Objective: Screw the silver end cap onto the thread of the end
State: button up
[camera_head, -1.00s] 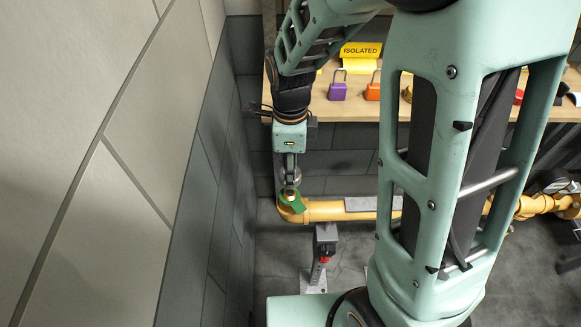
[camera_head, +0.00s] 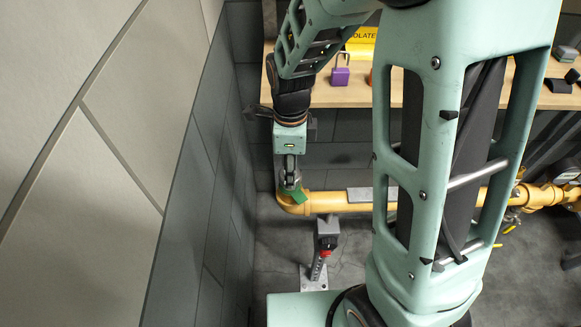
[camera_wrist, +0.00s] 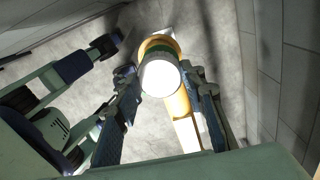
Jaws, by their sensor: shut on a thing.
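The silver end cap (camera_wrist: 160,78) is a bright round disc between my fingers in the wrist view. My gripper (camera_wrist: 168,88) is shut on it. In the head view my gripper (camera_head: 290,182) points down over the upturned end of the yellow pipe (camera_head: 294,208), at its elbow. The cap sits right at the pipe end, in line with it in the wrist view. Green material (camera_head: 298,195) shows just under the gripper, around or beside the end. The thread is hidden, so I cannot tell how far the cap is engaged.
A grey tiled wall (camera_head: 190,160) stands close on the left. A wooden shelf (camera_head: 360,97) with a purple padlock (camera_head: 340,76) and a yellow sign (camera_head: 362,38) lies behind. A pipe support (camera_head: 327,240) stands on the floor. My own arm blocks much of the right.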

jog(key=shift+f+b, duration=0.65)
jog(key=shift+f, duration=0.2)
jog(key=o, duration=1.4)
jog(key=shift+c, duration=0.2)
jog(key=shift+c, duration=0.5)
